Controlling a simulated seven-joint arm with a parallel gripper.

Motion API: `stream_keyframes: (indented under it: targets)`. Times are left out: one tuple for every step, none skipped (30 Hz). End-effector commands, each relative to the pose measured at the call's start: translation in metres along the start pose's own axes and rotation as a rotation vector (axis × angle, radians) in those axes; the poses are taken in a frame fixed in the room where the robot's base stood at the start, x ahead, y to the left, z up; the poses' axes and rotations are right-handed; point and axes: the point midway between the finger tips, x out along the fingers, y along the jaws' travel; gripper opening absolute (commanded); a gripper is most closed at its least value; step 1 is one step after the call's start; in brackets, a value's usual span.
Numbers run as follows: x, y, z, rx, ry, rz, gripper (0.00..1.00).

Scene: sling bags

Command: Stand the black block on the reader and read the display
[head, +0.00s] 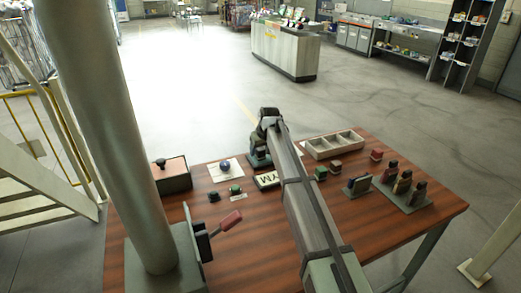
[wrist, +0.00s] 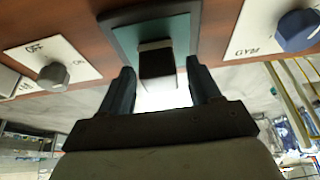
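The black block (wrist: 157,66), with a paler grey face, is over the teal pad of the reader (wrist: 120,35) in the wrist view. It appears to stand on the pad, though its lower edge is hard to make out. My gripper (wrist: 160,80) is open around it, with a finger on each side and a visible gap to both. In the head view my gripper (head: 260,138) is over the reader (head: 258,161) at the table's far edge, and the block is mostly hidden. A white display plate (head: 267,180) shows the letters "YM"; my arm may cover part of it.
A blue knob (head: 224,165) sits on a plate marked "GYM"; an OFF/ON knob (wrist: 53,75) is on the reader's other side. A wooden tray (head: 333,146), coloured blocks (head: 320,173) and a block rack (head: 405,196) stand right. A red-handled lever (head: 230,221) stands left.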

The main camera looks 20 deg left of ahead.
Motion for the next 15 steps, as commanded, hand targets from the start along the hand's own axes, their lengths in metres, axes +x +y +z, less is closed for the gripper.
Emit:
stream_keyframes:
  targets:
    - [0.0, 0.0, 0.0, 0.0, 0.0, 0.0, 0.68]
    - [0.0, 0.0, 0.0, 0.0, 0.0, 0.0, 0.68]
    - [0.0, 0.0, 0.0, 0.0, 0.0, 0.0, 0.68]
    - [0.0, 0.0, 0.0, 0.0, 0.0, 0.0, 0.68]
    - [0.0, 0.0, 0.0, 0.0, 0.0, 0.0, 0.68]
    - [0.0, 0.0, 0.0, 0.0, 0.0, 0.0, 0.68]
    - [0.0, 0.0, 0.0, 0.0, 0.0, 0.0, 0.68]
    - [0.0, 0.0, 0.0, 0.0, 0.0, 0.0, 0.68]
    - [-0.001, 0.0, -0.001, 0.0, 0.0, 0.0, 0.68]
    - [-0.002, 0.0, -0.001, 0.0, 0.0, 0.0, 0.68]
    - [-0.004, 0.0, -0.002, 0.0, 0.001, 0.0, 0.68]
    - [-0.007, 0.0, -0.002, 0.0, 0.001, 0.0, 0.68]
    - [-0.01, 0.0, -0.002, 0.0, 0.001, 0.0, 0.68]
    - [-0.014, 0.0, -0.002, 0.0, 0.002, 0.001, 0.68]
    - [-0.02, 0.0, -0.002, 0.0, 0.003, 0.001, 0.68]
